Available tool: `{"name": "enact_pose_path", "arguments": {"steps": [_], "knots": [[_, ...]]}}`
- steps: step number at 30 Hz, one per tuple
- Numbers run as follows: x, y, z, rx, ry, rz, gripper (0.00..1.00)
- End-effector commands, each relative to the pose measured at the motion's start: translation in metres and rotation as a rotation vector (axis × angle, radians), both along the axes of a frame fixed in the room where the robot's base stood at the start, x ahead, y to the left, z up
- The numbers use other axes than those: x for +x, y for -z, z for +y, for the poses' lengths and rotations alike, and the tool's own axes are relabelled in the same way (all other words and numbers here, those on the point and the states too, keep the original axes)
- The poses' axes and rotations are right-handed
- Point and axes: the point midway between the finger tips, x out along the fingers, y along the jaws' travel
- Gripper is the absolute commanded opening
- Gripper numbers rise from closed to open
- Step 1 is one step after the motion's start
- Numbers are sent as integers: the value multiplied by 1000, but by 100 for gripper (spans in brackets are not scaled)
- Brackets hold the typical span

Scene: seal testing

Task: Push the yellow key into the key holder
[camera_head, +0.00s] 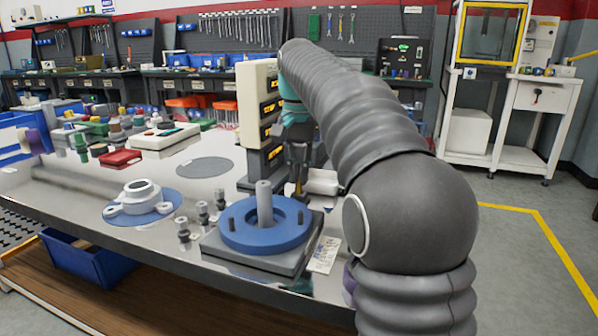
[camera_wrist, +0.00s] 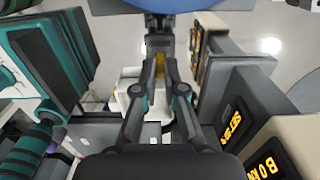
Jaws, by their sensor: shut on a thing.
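My gripper (camera_head: 298,182) points down over the worktable, just behind the blue round fixture. Its fingers are shut on the yellow key, of which a small yellow-brown part (camera_head: 301,190) shows at the fingertips. In the wrist view the fingers of my gripper (camera_wrist: 161,58) converge, with a strip of the yellow key (camera_wrist: 160,64) between them. The rest of the key is hidden by the fingers. I cannot clearly make out the key holder. Whether the key touches anything below is not clear.
The blue round fixture (camera_head: 264,238) with an upright grey pin stands on a grey plate (camera_head: 226,250) close in front of my gripper. A tall cream unit with dark displays (camera_head: 254,100) stands close on the left. A white block (camera_head: 324,182) lies right of the fingers.

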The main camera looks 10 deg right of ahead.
Motion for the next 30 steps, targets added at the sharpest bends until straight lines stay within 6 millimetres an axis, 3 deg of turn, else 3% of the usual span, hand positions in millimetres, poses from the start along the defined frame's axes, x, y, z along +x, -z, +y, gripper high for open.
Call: {"name": "enact_pose_path", "arguments": {"steps": [30], "knots": [[0,8,0,0,0,0,0]]}}
